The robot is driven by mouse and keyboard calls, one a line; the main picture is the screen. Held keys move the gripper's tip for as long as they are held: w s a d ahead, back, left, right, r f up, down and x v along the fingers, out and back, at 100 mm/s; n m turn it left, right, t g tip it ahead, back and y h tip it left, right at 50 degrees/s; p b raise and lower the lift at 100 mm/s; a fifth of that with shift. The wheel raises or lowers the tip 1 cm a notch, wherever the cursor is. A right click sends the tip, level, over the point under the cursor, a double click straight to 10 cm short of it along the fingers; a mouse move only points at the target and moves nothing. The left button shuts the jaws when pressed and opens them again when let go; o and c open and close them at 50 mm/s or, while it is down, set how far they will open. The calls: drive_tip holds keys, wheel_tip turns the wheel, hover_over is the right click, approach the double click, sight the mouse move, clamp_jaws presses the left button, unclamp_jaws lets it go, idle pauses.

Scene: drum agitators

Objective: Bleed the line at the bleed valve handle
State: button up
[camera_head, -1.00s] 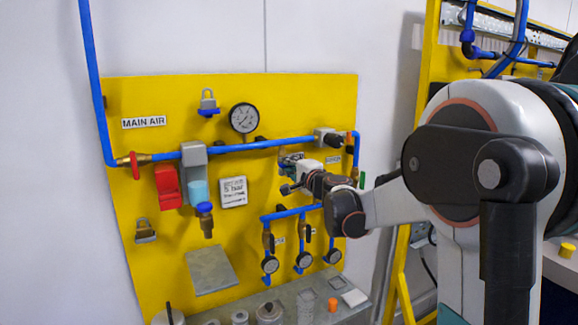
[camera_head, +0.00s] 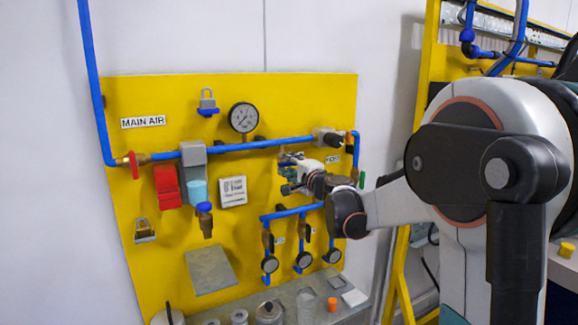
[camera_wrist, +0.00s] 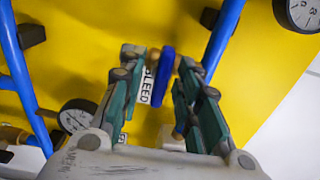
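The bleed valve handle (camera_wrist: 164,76) is a blue lever beside a white BLEED label (camera_wrist: 147,86) on the yellow panel in the wrist view. My gripper (camera_wrist: 162,60) has its two teal-and-grey fingers spread on either side of the handle, with visible space between the fingers. Whether a finger touches the handle is unclear. In the head view my gripper (camera_head: 290,178) is against the panel below the blue main pipe, and I cannot make out the handle there.
The yellow panel (camera_head: 140,235) carries a MAIN AIR label (camera_head: 143,122), a pressure gauge (camera_head: 243,117), a red valve handle (camera_head: 134,165) and blue pipes (camera_head: 265,144). Several small gauges (camera_head: 303,259) hang below my gripper. A grey shelf (camera_head: 245,306) holds small items.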

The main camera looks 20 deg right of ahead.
drive_tip(key=s, duration=1.1)
drive_tip(key=shift+s+d, duration=0.3)
drive_tip(key=shift+d, duration=0.05)
